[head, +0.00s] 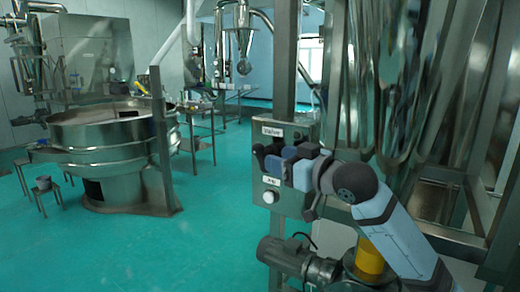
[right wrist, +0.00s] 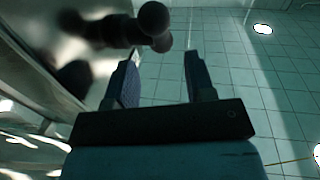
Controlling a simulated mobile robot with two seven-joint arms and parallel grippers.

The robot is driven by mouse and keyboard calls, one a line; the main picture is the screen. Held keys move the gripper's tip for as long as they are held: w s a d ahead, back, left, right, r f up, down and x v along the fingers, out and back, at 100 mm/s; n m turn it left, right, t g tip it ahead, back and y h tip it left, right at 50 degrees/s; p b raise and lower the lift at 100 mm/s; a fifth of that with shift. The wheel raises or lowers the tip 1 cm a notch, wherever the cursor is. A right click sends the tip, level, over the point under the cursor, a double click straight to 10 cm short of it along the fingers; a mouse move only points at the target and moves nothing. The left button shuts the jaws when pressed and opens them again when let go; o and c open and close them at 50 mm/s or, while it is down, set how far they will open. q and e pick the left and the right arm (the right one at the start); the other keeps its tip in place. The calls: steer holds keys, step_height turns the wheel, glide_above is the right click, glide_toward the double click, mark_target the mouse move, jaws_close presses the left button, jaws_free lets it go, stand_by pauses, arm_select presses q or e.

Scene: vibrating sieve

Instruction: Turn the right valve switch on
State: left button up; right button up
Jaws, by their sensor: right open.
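The valve box (head: 285,132) is a grey metal panel on a post, with a "Valve" label at its top. A white round knob (head: 269,197) sits low on its front. My right gripper (head: 262,157) is at the upper front of the box and covers the part below the label. In the right wrist view, my right gripper (right wrist: 162,56) is open, with nothing between its fingers. A dark round-ended knob (right wrist: 154,19) sticks out from the shiny panel, just beyond the left fingertip. I cannot tell whether they touch. My left gripper is not in view.
Below the box is a motor unit (head: 295,258) with a yellow cylinder (head: 370,258) beside it. Shiny steel machinery (head: 400,70) stands close on the right. A large round sieve (head: 105,130) stands at the left. The green floor (head: 215,225) between is clear.

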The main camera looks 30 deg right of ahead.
mark_target(260, 153)
steer(key=p+x, duration=0.1)
steer(key=x, duration=0.5)
steer(key=shift+w+a, duration=0.1)
steer(key=shift+w, duration=0.15)
steer(key=c, duration=0.9)
